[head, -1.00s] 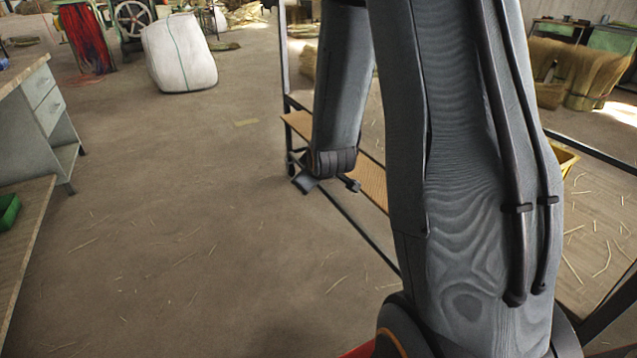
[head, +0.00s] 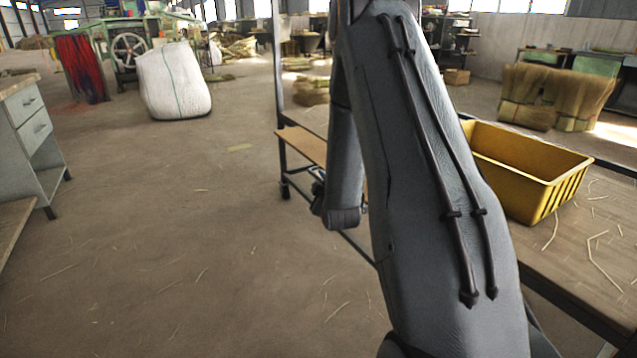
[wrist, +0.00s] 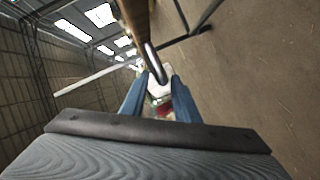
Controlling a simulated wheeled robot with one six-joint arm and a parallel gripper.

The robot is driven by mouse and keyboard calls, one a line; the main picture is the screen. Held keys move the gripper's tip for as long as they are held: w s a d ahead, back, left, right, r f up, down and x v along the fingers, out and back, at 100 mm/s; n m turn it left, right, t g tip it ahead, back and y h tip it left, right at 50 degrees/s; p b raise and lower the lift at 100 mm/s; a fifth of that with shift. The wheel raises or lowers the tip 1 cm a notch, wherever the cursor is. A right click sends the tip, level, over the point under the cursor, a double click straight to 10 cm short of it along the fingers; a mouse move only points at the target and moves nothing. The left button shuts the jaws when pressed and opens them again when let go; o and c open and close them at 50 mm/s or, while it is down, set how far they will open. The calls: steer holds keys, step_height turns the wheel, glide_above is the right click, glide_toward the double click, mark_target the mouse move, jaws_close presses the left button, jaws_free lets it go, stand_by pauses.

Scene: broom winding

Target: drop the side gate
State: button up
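I cannot clearly pick out a side gate as a separate panel. A dark metal frame with an upright post (head: 278,90) and a wooden shelf board (head: 303,146) stands ahead of me, partly hidden by my arm. My gripper (head: 318,183) is small in the head view, low beside the end of that board. In the wrist view its two blue fingers (wrist: 160,80) are spread. A rounded metal bar (wrist: 153,60) lies just ahead of and between the fingertips, beside a wooden edge (wrist: 136,18). I see no clear contact.
A yellow crate (head: 530,170) sits on the straw-littered worktop (head: 600,235) at right. A grey drawer cabinet (head: 32,135) stands at left, and a white sack (head: 173,82) farther back. The floor (head: 170,230) between is clear except for straw bits.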

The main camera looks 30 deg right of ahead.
steer(key=shift+x, duration=1.2)
jaws_close()
